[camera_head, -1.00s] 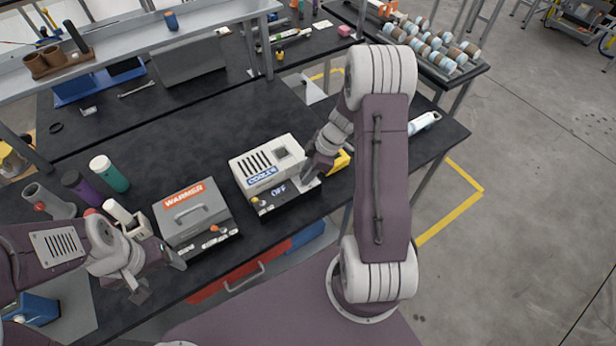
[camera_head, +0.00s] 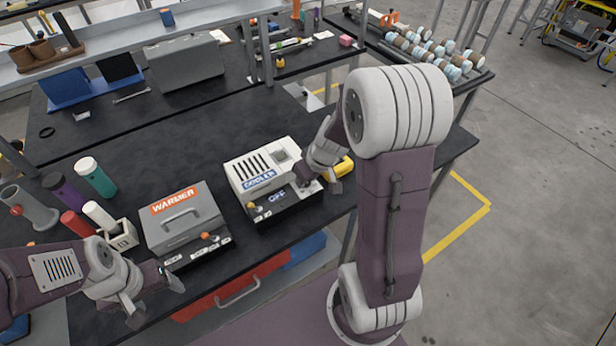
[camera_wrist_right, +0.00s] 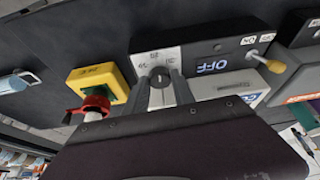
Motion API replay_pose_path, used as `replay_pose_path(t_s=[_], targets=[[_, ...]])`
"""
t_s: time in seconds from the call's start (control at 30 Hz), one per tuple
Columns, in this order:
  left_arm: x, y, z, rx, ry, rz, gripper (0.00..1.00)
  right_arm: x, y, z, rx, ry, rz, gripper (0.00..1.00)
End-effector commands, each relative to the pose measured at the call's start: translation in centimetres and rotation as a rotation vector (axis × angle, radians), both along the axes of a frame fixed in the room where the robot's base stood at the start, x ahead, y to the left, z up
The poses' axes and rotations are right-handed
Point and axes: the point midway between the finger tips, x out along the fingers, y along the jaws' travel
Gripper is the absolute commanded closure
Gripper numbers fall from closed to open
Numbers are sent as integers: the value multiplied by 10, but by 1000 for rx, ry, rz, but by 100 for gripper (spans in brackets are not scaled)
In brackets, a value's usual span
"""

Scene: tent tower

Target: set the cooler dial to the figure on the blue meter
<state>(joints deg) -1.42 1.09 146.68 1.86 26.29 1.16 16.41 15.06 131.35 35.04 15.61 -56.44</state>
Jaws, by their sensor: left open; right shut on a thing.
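The white-topped cooler (camera_head: 240,181) stands on the black bench, its dark front display reading OFF. Its dial (camera_wrist_right: 160,76) shows in the right wrist view on a pale plate with small marks. My right gripper (camera_wrist_right: 162,92) is shut on the dial, one finger on each side; in the head view the gripper (camera_head: 308,184) covers the dial. My left gripper (camera_head: 156,301) is open and empty by the bench's front edge, below the warmer. I cannot pick out a blue meter for certain. A white and blue device (camera_wrist_right: 14,83) lies at the left of the wrist view, with no readable figure.
The grey warmer (camera_head: 182,222) stands left of the cooler. A yellow box (camera_wrist_right: 98,82) with a red knob is close beside the dial. The cooler's orange-tipped lever (camera_wrist_right: 275,66) is on its other end. Several cylinders and a white holder (camera_head: 121,236) stand left of the warmer.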

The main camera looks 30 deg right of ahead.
Motion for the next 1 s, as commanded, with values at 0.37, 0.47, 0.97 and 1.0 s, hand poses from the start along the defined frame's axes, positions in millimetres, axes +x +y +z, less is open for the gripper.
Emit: replay_pose_path(t_s=[0.37, 0.47, 0.97, 1.0], targets=[[0, 0, 68, 0, 0, 0, 29, 0, 4, 11, 1, 4, -353, 100], [0, 0, 89, 0, 0, 0, 29, 0, 5, 12, 1, 5, -448, 100], [0, 0, 164, 0, 0, 0, 29, 3, 7, 7, 1, -3, -844, 100], [0, 0, 168, 0, 0, 0, 29, 3, 7, 7, 1, -3, -864, 100]])
